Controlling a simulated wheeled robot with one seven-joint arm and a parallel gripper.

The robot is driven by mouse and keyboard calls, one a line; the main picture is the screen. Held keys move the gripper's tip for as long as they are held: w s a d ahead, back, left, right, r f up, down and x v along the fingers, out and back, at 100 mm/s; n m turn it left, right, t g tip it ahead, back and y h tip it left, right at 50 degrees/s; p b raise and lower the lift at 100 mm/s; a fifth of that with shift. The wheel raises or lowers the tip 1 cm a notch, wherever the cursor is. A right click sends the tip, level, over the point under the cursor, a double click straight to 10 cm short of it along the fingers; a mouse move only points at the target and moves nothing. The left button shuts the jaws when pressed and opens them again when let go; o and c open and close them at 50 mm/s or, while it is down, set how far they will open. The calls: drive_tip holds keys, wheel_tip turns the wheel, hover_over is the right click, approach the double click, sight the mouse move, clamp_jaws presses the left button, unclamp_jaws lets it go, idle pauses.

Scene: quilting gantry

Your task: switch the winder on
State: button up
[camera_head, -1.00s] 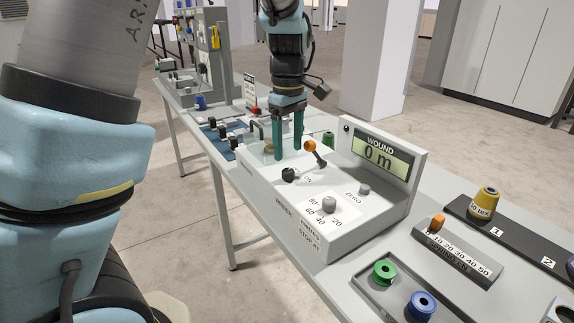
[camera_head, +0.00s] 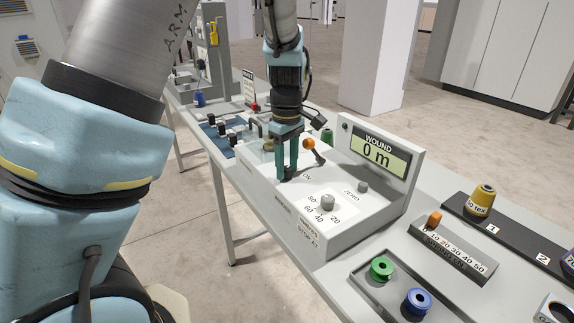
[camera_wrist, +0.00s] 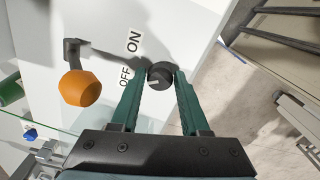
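The winder is a white console (camera_head: 330,225) with a tilted top and a display (camera_head: 377,154) reading "WOUND 0 m". Its black rotary knob (camera_wrist: 160,74) sits beside the ON and OFF labels in the wrist view, its pale mark toward the OFF side. My gripper (camera_head: 287,174) points down at the panel. Its green fingers are on both sides of the knob and appear closed on it (camera_wrist: 160,80). In the head view the fingers mostly hide the knob. An orange-ended lever (camera_head: 309,144) stands just behind, apart from the fingers; it also shows in the wrist view (camera_wrist: 80,88).
A grey dial (camera_head: 328,202) and the ZERO button (camera_head: 362,187) are on the same panel. A tray (camera_head: 362,284) with green and blue spools and a slider block (camera_head: 455,250) stand to the right. Other equipment stands farther along the table at left.

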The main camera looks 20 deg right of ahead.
clamp_jaws()
